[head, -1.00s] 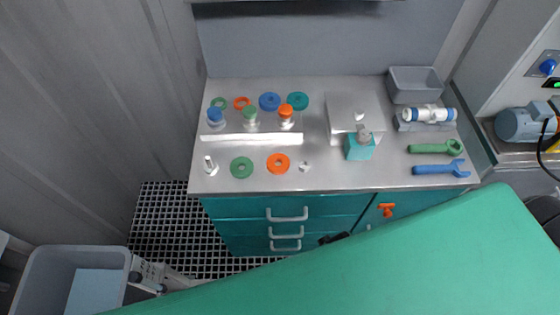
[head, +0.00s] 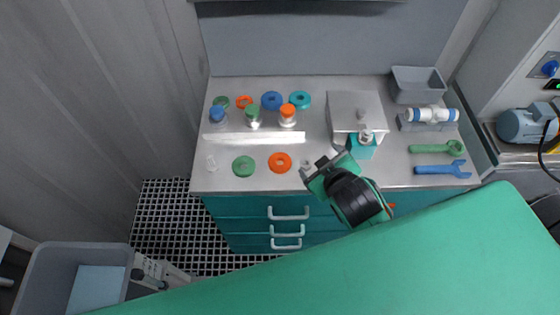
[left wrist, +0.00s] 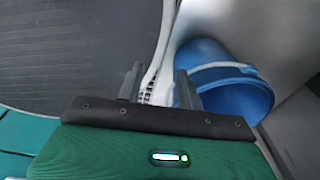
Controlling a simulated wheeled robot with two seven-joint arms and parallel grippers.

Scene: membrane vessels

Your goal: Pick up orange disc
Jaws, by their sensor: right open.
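An orange disc (head: 280,162), a flat ring with a centre hole, lies on the front part of the steel worktop, right of a green disc (head: 243,166). A second, smaller-looking orange disc (head: 243,102) lies in the back row, partly hidden by the vessels. My right gripper (head: 319,160) is open over the worktop, a short way right of the front orange disc and apart from it. My left gripper (left wrist: 158,88) shows only in the left wrist view, its fingers apart with nothing between them.
Capped vessels (head: 287,114) stand behind a pale strip (head: 254,138). Wrenches (head: 436,170) and a grey bin (head: 417,86) are at the right. A blue bucket (left wrist: 235,92) shows in the left wrist view.

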